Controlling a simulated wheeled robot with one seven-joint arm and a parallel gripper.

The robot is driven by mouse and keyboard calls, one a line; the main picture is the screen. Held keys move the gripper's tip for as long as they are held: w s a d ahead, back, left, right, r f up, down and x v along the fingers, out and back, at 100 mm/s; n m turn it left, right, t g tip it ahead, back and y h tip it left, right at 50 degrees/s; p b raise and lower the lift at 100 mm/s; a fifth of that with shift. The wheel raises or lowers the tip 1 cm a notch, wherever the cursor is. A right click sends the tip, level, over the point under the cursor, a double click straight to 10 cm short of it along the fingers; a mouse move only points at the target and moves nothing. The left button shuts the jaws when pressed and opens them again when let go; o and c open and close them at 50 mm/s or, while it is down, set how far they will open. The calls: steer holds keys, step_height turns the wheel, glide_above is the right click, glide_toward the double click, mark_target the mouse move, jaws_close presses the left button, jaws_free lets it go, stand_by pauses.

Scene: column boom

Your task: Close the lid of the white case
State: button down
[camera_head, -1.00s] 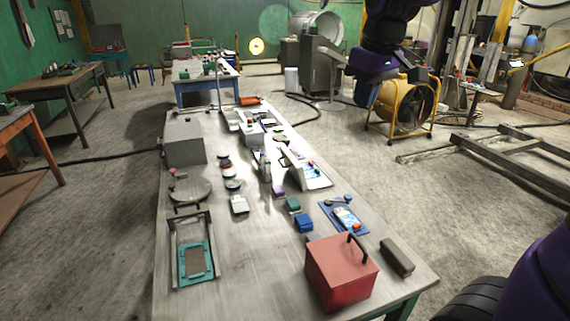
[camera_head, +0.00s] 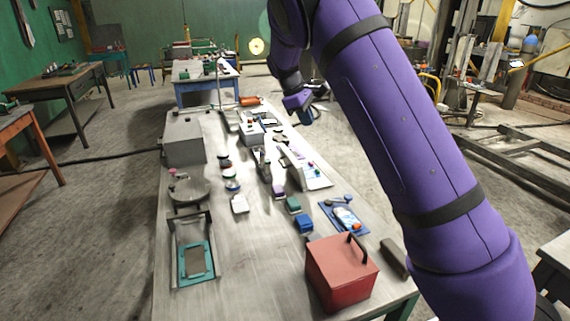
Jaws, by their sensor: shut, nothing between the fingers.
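A white case (camera_head: 318,178) lies on the right half of the long table, with small coloured items in it. Another pale box (camera_head: 251,131) with a raised panel stands farther back, and I cannot tell for sure which is the case meant. My gripper (camera_head: 308,117) is small in view, above the table's right edge and behind the nearer case. It is shut and empty, apart from both.
The long metal table (camera_head: 250,270) also holds a red box with a handle (camera_head: 341,275), a grey box (camera_head: 184,140), a blue tray (camera_head: 335,222), blue and green blocks and stacked discs.

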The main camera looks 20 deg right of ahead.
mark_target(292, 163)
steer(key=w+a+f+n+t+h, duration=0.1)
steer(key=w+a+f+n+h, duration=0.4)
steer(key=a+f, duration=0.35)
steer(key=w+a+f+n+t+h, duration=0.15)
steer(key=w+a+f+n, duration=0.25)
steer(key=w+a+f, duration=0.45)
steer(key=shift+g+h, duration=0.45)
steer(key=x, duration=0.3)
steer(key=s+x, duration=0.1)
steer(key=x, duration=0.3)
steer(key=s+x, duration=0.1)
steer(key=x, duration=0.3)
steer(key=shift+d+f, duration=0.15)
steer(key=shift+d, duration=0.1)
steer(key=shift+d+r, duration=0.15)
steer(key=shift+d, duration=0.4)
steer(key=shift+d+r, duration=0.15)
steer(key=shift+d, duration=0.45)
steer(key=shift+d+r, duration=0.25)
steer(key=shift+d, duration=0.55)
steer(key=shift+d, duration=0.1)
steer(key=shift+d+r+y, duration=0.2)
steer(key=shift+y, duration=0.1)
